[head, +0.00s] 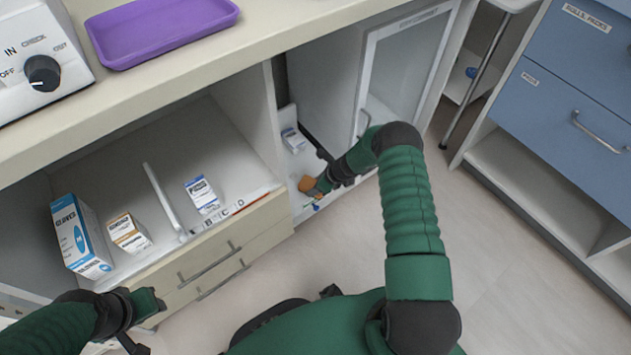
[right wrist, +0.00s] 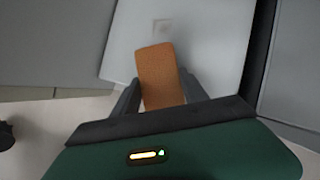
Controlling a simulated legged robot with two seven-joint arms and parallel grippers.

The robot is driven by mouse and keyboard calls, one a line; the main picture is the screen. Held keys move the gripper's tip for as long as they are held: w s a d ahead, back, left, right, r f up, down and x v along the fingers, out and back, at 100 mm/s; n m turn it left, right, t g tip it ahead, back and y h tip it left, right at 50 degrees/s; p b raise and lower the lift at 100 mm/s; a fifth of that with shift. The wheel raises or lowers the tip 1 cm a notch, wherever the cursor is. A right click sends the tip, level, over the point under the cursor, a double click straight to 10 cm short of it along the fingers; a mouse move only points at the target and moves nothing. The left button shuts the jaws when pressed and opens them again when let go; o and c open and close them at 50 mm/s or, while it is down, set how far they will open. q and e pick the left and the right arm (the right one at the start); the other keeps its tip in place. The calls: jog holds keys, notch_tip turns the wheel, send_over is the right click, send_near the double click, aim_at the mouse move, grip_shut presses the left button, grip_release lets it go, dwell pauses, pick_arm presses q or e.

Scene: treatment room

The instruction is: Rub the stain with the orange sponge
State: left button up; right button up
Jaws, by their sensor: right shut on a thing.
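The orange sponge (right wrist: 160,72) is held between the two fingers of my right gripper (right wrist: 160,98) in the right wrist view. In the head view the sponge (head: 306,184) shows beside my right gripper (head: 318,186), low in the narrow white cabinet bay.
A purple tray (head: 160,30) sits on the counter. A cabinet door frame (head: 400,45) borders my right arm.

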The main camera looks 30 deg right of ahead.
jog(key=shift+s+a, duration=0.1)
jog(key=shift+a, duration=0.45)
jog(key=shift+w+f, duration=0.15)
jog(key=shift+w, duration=0.05)
jog(key=w+b, duration=0.2)
jog(key=shift+w+a+f, duration=0.1)
jog(key=shift+w, duration=0.7)
jog(key=w+b, duration=0.3)
jog(key=shift+a, duration=0.1)
jog(key=shift+w+r, duration=0.2)
jog(key=shift+w, duration=0.25)
jog(key=w+b, duration=0.1)
jog(key=b, duration=0.1)
jog(key=w+b, duration=0.1)
jog(key=b, duration=0.1)
jog(key=shift+w+a+f, duration=0.1)
jog(key=shift+w+f, duration=0.2)
jog(key=shift+w, duration=0.05)
jog(key=shift+w+r+b, duration=0.2)
jog(key=shift+w+b, duration=0.25)
jog(key=shift+w, duration=0.05)
jog(key=shift+r, duration=0.15)
